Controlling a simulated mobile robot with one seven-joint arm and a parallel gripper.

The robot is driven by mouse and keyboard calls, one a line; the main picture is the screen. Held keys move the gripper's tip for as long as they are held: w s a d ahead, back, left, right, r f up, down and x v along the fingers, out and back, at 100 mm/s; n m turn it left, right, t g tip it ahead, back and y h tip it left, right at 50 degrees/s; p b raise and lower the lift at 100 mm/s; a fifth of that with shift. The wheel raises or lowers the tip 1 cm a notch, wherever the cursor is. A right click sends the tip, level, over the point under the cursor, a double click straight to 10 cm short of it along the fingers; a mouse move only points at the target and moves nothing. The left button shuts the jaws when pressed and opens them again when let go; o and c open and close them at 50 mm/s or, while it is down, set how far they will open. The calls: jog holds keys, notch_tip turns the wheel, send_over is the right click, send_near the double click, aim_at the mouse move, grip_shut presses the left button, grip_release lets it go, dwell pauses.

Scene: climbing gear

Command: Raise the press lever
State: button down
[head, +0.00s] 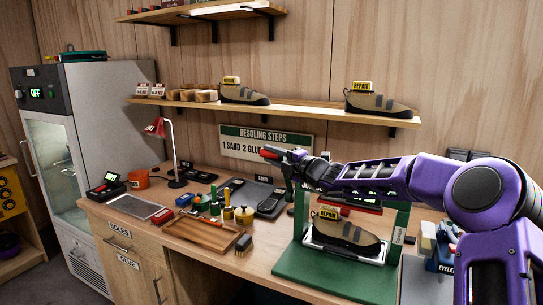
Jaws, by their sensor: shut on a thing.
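The green press (300,268) stands at the front right of the bench. A tan and black climbing shoe (343,231) with a yellow REPAIR tag sits inside it on a light plate. My purple arm reaches in from the right, across the top of the press, and hides much of it. My gripper (284,155) is at the arm's left end, shut at the red-tipped press lever (270,153). The lever's tip sticks out to the left, above the bench, in front of the resoling sign. The rest of the lever and its joint are hidden behind my gripper and arm.
A wooden tray (207,233), a yellow pot (243,215), a brush (243,242) and a dark tray (258,197) lie left of the press. A shelf (290,111) with shoes runs above. A grey cabinet (110,135) reads OFF.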

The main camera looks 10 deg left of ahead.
jog(key=shift+w+d+r, duration=0.2)
jog(key=shift+d+r, duration=0.05)
jog(key=shift+r, duration=0.05)
jog(key=c, duration=0.7)
grip_release()
jog(key=shift+w, duration=0.1)
jog(key=shift+c, duration=0.2)
jog(key=shift+o, duration=0.7)
jog(key=shift+f, duration=0.1)
jog(key=shift+w+f, duration=0.1)
jog(key=v, duration=1.7)
jog(key=shift+s, duration=0.35)
jog(key=shift+a, duration=0.15)
